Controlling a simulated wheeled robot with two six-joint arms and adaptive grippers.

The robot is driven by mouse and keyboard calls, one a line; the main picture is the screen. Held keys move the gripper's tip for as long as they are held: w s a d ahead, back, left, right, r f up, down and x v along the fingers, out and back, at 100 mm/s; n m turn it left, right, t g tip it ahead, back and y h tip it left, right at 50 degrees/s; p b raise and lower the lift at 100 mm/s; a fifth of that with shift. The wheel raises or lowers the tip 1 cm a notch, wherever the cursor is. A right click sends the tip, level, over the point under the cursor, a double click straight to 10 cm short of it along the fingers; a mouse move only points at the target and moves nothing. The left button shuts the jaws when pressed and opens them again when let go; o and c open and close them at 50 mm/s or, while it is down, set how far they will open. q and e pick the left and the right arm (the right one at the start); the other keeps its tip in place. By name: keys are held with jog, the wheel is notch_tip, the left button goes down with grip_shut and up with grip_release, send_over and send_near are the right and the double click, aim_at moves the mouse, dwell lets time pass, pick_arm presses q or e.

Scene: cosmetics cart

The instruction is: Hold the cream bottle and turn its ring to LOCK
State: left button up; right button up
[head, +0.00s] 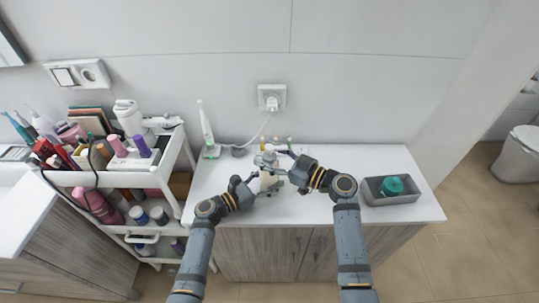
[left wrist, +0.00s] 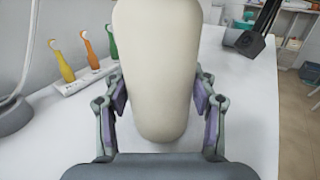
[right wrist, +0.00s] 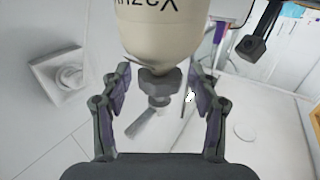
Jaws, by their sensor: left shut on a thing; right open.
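The cream bottle (head: 266,181) stands at the middle of the white counter, partly hidden by my grippers in the head view. My left gripper (head: 257,186) is shut on it; in the left wrist view the smooth cream body (left wrist: 155,70) lies between the two pads. My right gripper (head: 291,174) is open beside the bottle's upper part. In the right wrist view the bottle (right wrist: 165,30) shows dark lettering, and its grey neck and pump part (right wrist: 156,88) lies between the open fingers, apart from the pads. I cannot read any LOCK mark or the ring's setting.
Several toothbrushes in a holder (left wrist: 84,80) stand close behind the bottle. A white electric toothbrush (head: 206,130) is to the left, with a cord running to the wall socket (head: 271,97). A grey tray (head: 371,195) with a teal item is at right. A loaded cart (head: 165,165) stands left.

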jog(key=c, duration=1.2)
jog(key=shift+g, duration=0.3)
jog(key=n+g+y, duration=0.2)
jog(key=n+g, duration=0.1)
jog(key=g, duration=0.1)
jog(key=shift+n, duration=0.3)
jog(key=shift+n+g+y, duration=0.4)
jog(key=shift+n+g, duration=0.9)
jog(key=shift+g, duration=1)
jog(key=o, duration=1.2)
